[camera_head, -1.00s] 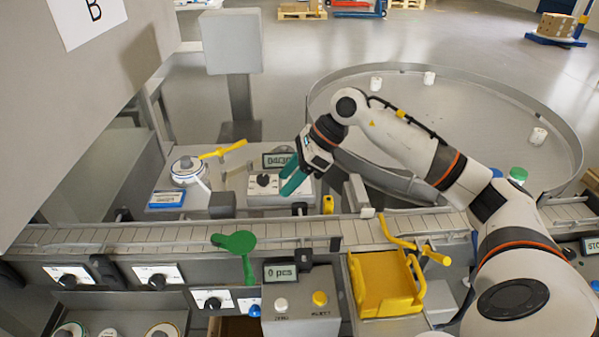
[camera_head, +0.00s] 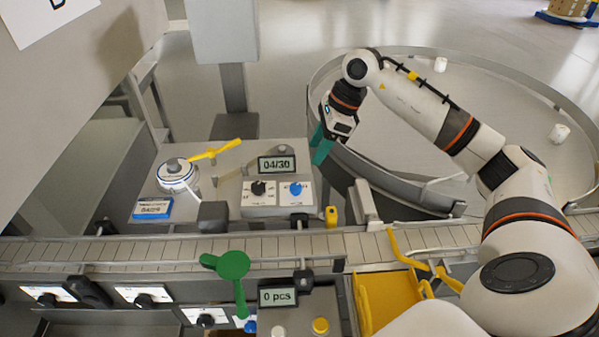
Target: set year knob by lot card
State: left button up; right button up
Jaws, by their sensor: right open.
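Two knobs stand side by side on white dial plates behind the conveyor: a black knob (camera_head: 258,188) on the left and a blue knob (camera_head: 296,189) on the right. Which is the year knob I cannot read. A display (camera_head: 277,164) above them reads 04/30. A blue-framed card (camera_head: 153,208) lies to their left, its print too small to read surely. My right gripper (camera_head: 318,146), with green fingers, is open and empty, above and to the right of the blue knob, apart from it. My left gripper is not in view.
The conveyor (camera_head: 130,250) crosses in front of the knob panel. A white round device (camera_head: 175,175) with a yellow lever stands left. A green paddle (camera_head: 232,265), a "0 pcs" display (camera_head: 278,297) and a yellow tray (camera_head: 385,300) are in front. A round table (camera_head: 400,150) lies behind right.

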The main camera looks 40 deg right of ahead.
jog(key=p, duration=0.2)
send_over(297, 186)
jog(key=s+d, duration=0.1)
jog(key=d, duration=0.1)
jog(key=f, duration=0.5)
jog(key=shift+s+a+f, duration=0.15)
jog(key=shift+s, duration=0.05)
jog(key=p+x, duration=0.1)
jog(key=x, duration=0.3)
jog(key=shift+w, duration=0.2)
jog(key=shift+f+p, duration=0.3)
jog(key=shift+f, duration=0.2)
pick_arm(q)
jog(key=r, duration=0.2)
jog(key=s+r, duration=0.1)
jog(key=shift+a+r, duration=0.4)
